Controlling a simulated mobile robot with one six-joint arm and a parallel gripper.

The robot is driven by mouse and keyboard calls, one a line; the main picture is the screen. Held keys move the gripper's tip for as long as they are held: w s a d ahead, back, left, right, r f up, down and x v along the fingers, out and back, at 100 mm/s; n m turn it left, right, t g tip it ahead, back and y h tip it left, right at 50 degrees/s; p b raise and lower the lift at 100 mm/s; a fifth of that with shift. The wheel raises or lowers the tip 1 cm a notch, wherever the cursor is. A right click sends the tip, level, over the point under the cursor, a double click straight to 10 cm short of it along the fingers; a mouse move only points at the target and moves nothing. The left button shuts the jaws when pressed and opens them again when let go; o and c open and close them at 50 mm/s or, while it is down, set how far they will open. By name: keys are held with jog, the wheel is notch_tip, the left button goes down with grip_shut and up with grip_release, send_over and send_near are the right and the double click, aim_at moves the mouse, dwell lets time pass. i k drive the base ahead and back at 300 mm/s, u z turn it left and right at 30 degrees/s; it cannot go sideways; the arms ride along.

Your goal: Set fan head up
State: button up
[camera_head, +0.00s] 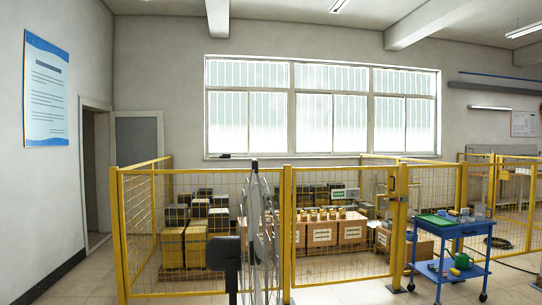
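A standing fan appears in the lower middle, in front of the yellow fence. Its head (263,240) is a grey wire cage seen nearly edge-on, with a dark housing (223,253) on its left side. The cage stands close to upright, though its exact tilt is hard to tell. A dark post (231,288) runs down below the housing and is cut off by the bottom edge, so the base is hidden. My gripper is not in view.
The yellow mesh fence (204,291) encloses stacked boxes (184,248) and cartons (322,234). Open tiled floor (350,293) lies in front. A doorway (97,175) is at the left.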

aim_at(218, 249)
jog(key=u, duration=0.25)
jog(key=i, duration=1.45)
jog(key=u, duration=0.65)
jog(key=k, duration=0.75)
jog(key=u, duration=0.15)
jog(key=i, duration=0.85)
jog(key=z, duration=0.05)
